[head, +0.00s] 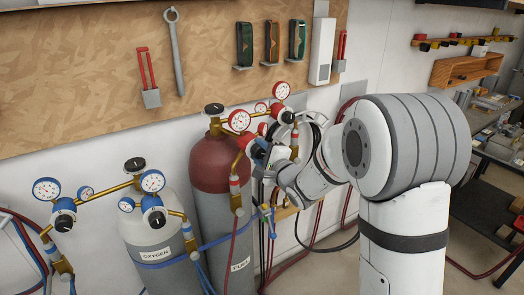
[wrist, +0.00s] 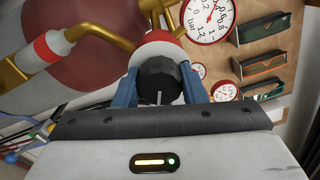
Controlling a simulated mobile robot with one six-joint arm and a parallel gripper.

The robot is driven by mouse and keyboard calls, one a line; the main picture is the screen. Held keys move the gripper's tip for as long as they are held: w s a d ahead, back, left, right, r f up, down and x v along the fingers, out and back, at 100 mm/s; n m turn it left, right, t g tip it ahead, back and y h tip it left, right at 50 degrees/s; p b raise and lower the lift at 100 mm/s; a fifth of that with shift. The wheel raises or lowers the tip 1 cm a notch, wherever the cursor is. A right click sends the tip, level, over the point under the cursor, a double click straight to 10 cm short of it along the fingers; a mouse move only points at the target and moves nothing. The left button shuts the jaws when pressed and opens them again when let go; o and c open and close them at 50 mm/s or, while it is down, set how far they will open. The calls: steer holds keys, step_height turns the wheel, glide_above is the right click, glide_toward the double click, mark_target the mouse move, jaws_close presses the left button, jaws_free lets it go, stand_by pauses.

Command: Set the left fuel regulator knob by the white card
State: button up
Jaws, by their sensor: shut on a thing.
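The left fuel regulator's black knob (wrist: 158,78) sits between the two blue fingers of my gripper (wrist: 159,90) in the wrist view, with a pale mark on its face near the bottom. My gripper (head: 260,150) is shut on this knob. In the head view the regulator is on the dark red fuel cylinder (head: 212,165), and the fingers partly hide the knob. Its gauge (head: 239,120) also shows in the wrist view (wrist: 207,17), cut by the top edge; its reading is too small to tell. I cannot make out a white card.
A second fuel regulator with a gauge (head: 281,90) and black knob (head: 287,117) stands close behind to the right. The oxygen cylinder (head: 160,250) and its regulators are at left. Hoses hang below. A wooden tool board (head: 100,60) is behind.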

steer(key=shift+w+r, duration=0.1)
steer(key=shift+r, duration=0.1)
steer(key=o, duration=0.9)
steer(key=shift+d+f, duration=0.1)
steer(key=shift+f, duration=0.05)
steer(key=shift+o, duration=0.4)
steer(key=b+v, duration=0.2)
steer(key=v, duration=0.5)
steer(key=shift+s+d, duration=0.2)
steer(key=shift+s, duration=0.15)
